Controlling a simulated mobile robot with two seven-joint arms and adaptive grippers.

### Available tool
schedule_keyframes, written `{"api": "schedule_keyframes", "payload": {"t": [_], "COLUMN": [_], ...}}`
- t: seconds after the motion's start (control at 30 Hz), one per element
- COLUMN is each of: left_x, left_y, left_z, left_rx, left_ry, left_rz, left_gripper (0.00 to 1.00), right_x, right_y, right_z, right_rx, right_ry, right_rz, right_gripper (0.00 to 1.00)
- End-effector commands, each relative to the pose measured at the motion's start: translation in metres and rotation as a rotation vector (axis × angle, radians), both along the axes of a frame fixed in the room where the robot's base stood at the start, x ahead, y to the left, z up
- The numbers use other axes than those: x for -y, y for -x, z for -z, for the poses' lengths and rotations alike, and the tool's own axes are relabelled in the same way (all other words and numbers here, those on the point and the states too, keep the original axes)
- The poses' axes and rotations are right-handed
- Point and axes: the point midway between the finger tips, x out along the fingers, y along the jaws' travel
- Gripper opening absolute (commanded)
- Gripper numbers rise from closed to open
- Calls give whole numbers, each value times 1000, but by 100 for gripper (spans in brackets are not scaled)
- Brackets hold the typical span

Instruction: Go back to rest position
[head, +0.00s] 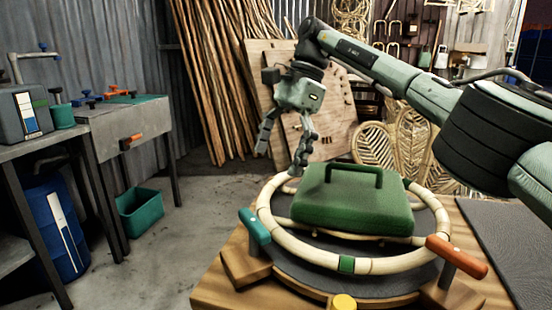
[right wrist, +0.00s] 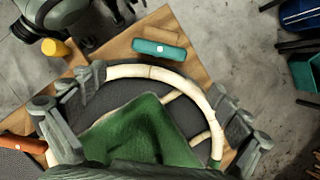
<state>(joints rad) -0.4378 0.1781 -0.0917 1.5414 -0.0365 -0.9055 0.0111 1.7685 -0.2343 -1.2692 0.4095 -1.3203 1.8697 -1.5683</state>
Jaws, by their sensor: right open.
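My right gripper (head: 280,160) is open and empty, pointing down above the back left of the rattan ring (head: 278,240). In the right wrist view its spread fingers (right wrist: 160,103) stand on either side of part of the ring (right wrist: 150,72), and I cannot tell how close they are to it. The pale jointed ring lies around a green block with a handle (head: 350,205), on a dark round plate over a wooden bench (head: 212,288). The green block also shows in the right wrist view (right wrist: 140,130). My left gripper is in neither view.
A teal-handled clamp (head: 254,226) and an orange-handled clamp (head: 456,256) flank the ring; a yellow knob (head: 343,302) sits in front. Rattan poles (head: 215,80) and a wooden board (head: 265,75) stand behind. Work tables (head: 130,115) are at left.

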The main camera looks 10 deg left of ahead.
Motion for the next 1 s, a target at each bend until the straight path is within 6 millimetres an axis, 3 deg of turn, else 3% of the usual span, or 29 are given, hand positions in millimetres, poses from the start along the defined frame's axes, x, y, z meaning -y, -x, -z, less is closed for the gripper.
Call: {"api": "schedule_keyframes", "payload": {"t": [0.37,0.8,1.0], "left_x": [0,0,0], "left_y": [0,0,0], "left_z": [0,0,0], "left_rx": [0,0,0], "left_ry": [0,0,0], "left_rz": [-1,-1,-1], "left_gripper": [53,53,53], "right_x": [-2,-25,-32], "right_y": [2,24,31], "right_z": [11,84,108], "right_rx": [0,-3,-3], "right_ry": [0,0,0], "right_rz": [-1,-1,0], "right_gripper": [100,100,100]}}
